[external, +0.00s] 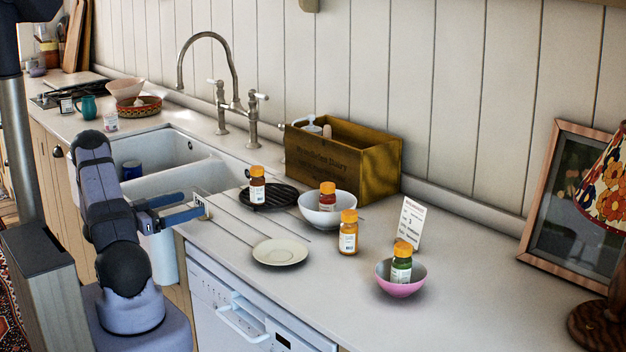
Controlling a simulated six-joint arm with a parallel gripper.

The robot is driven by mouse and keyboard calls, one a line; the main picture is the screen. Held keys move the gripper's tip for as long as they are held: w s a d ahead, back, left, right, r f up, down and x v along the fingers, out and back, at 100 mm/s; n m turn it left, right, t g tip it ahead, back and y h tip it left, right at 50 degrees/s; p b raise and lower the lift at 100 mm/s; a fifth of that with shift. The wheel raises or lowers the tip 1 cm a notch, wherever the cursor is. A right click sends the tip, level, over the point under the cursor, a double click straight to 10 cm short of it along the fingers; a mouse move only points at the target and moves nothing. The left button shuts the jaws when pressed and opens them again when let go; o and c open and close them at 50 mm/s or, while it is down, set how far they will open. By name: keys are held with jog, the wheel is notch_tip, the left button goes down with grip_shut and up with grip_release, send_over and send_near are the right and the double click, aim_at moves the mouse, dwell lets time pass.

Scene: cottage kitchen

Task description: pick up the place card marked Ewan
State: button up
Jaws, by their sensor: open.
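A white card (409,223) with red and dark print stands tilted on the counter behind the pink bowl; I cannot read a name on it. I cannot tell whether either is the card marked Ewan.
A pink bowl (392,285) holds another jar. A wooden crate (375,175) stands behind.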

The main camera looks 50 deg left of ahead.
aim_at(200, 201)
jog(key=shift+w+d+r+p, duration=0.1)
jog(key=shift+w+p, duration=0.45)
jog(key=shift+w, duration=0.5)
jog(key=shift+w+d+p, duration=0.1)
jog(key=shift+w+p, duration=0.45)
jog(key=shift+w, duration=1.1)
jog(key=c, duration=1.1)
